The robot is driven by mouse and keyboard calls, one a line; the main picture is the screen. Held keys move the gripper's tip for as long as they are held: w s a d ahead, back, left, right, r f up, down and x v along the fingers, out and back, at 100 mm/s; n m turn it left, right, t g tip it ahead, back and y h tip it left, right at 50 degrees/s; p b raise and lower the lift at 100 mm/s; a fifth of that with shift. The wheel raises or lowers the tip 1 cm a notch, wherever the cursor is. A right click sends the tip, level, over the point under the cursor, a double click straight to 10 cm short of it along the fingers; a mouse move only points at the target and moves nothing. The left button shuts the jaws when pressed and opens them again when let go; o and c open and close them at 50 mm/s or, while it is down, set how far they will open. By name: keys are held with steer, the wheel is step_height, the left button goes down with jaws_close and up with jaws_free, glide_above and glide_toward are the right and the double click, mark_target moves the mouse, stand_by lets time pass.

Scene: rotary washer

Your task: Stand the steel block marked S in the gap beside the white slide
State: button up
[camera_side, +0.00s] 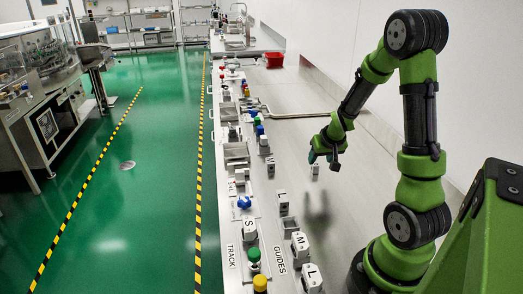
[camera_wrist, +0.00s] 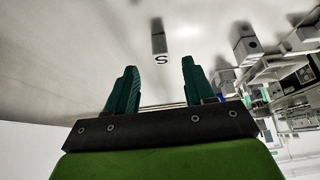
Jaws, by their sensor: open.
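A small grey block (camera_wrist: 158,42) with a dark S at its near end shows in the wrist view, beyond and between my fingertips. A small pale block (camera_side: 314,169) stands on the bench just below my gripper (camera_side: 325,156) in the side view and looks like the same one. My gripper (camera_wrist: 158,82) is open, with nothing between its green fingers. A white piece marked S (camera_side: 249,230) sits on the strip labelled TRACK at the front of the bench. I cannot tell for sure whether it is the white slide, and the gap is not clear.
White pieces marked M (camera_side: 299,245) and L (camera_side: 312,279) stand by the label GUIDES. Green (camera_side: 254,254) and yellow (camera_side: 260,283) knobs stand near the front edge. A red bin (camera_side: 274,60) is far back. The bench right of the fixtures is mostly clear.

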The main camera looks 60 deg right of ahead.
mark_target(316, 164)
steer(key=shift+w+x, duration=0.1)
steer(key=shift+x, duration=1.55)
steer(key=shift+w+x, duration=0.15)
steer(key=shift+x, duration=1.5)
steer(key=shift+d+r, duration=0.15)
steer(key=shift+d, duration=0.05)
jaws_close()
